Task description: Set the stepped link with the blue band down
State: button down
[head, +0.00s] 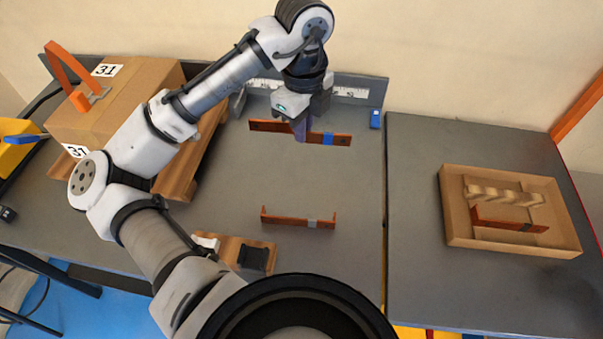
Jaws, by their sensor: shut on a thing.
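The stepped link with the blue band (341,139) is an orange-brown bar near the back of the grey bench, below the ruler fence. Its blue band (328,138) is right of its middle. My gripper (301,129) points down and is shut on the bar left of the band. The fingertips are partly hidden by the gripper body. I cannot tell whether the bar touches the bench or hangs just above it.
Another orange bar with a grey band (297,222) lies nearer on the grey bench (345,185). A cardboard tray (456,241) with parts stands on the right table. A large carton (135,125) sits on a pallet at left. The bench middle is clear.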

aim_at(303, 186)
notch_tip(303, 186, down, 16)
jog(key=shift+r+p, duration=0.15)
jog(key=shift+p, duration=0.3)
jog(key=shift+f, duration=0.2)
jog(key=c, duration=1.6)
grip_release()
jog(key=shift+r, duration=0.1)
